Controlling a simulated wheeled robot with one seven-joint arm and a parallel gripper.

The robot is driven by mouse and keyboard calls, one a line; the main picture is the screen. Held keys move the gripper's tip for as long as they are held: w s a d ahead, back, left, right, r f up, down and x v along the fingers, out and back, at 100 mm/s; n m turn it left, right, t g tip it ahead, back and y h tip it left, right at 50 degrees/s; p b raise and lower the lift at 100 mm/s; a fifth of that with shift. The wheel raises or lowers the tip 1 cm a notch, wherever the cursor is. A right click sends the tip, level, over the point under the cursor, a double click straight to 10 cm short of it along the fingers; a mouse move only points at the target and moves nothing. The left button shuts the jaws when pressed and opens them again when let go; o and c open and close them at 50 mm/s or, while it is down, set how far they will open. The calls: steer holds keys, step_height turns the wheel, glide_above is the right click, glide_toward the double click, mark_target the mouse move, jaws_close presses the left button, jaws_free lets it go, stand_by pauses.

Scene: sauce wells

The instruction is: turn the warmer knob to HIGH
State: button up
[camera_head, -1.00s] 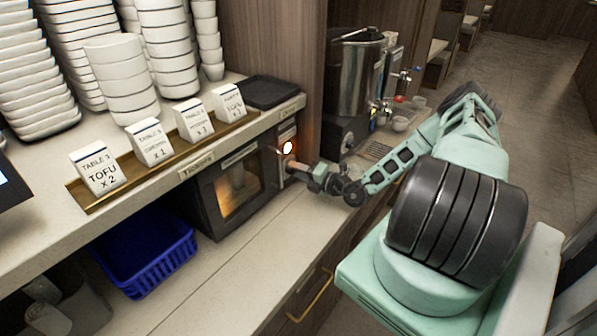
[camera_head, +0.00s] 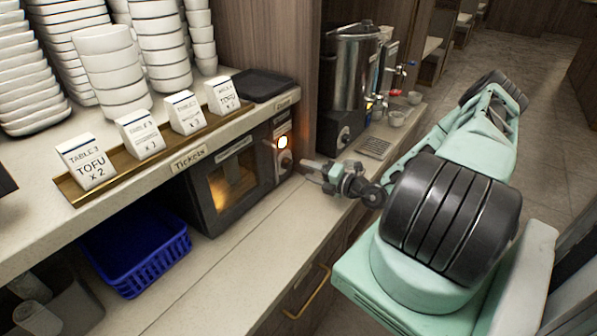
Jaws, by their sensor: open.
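The warmer (camera_head: 232,187) is a dark box with a lit orange window, under the shelf at the middle left. The knob's pointer and any HIGH mark are too small to read. My gripper (camera_head: 304,168) is open and empty, to the right of the knob and facing it. A small gap shows between the fingertips and the knob.
Above the warmer, a shelf holds a brass ticket rail (camera_head: 150,150) with several white table cards, and stacked white bowls (camera_head: 112,70). A blue basket (camera_head: 137,252) sits left of the warmer. A metal urn (camera_head: 350,75) stands behind my gripper. The counter (camera_head: 215,270) before the warmer is clear.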

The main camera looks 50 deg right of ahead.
steer(key=s+d+b, duration=0.2)
steer(key=s, duration=0.9)
steer(key=shift+r+b, duration=0.4)
steer(key=w+a+r+n+g+y, duration=0.25)
steer(key=a+n+g+y, duration=0.25)
steer(key=a+n, duration=0.4)
steer(key=w+a+r+n+g+y, duration=0.2)
steer(key=a+r+n+g+y, duration=0.25)
steer(key=a+n, duration=0.5)
steer(key=s+a+r+m+g+h+b, duration=0.1)
steer(key=s+a+r+m+g+h, duration=0.1)
steer(key=a+m, duration=0.6)
steer(key=s+a+r+m+g+h+b, duration=0.1)
steer(key=s+a+r+m+g+h, duration=0.2)
steer(key=m, duration=1.2)
steer(key=s+a+r+m+g+h, duration=0.2)
steer(key=s+a+r+m+h, duration=0.2)
steer(key=s+a+m+h, duration=0.3)
steer(key=s+a+m, duration=0.3)
steer(key=a+m, duration=0.1)
steer(key=a, duration=0.1)
steer(key=shift+s+a+b, duration=0.35)
steer(key=shift+a+b, duration=0.05)
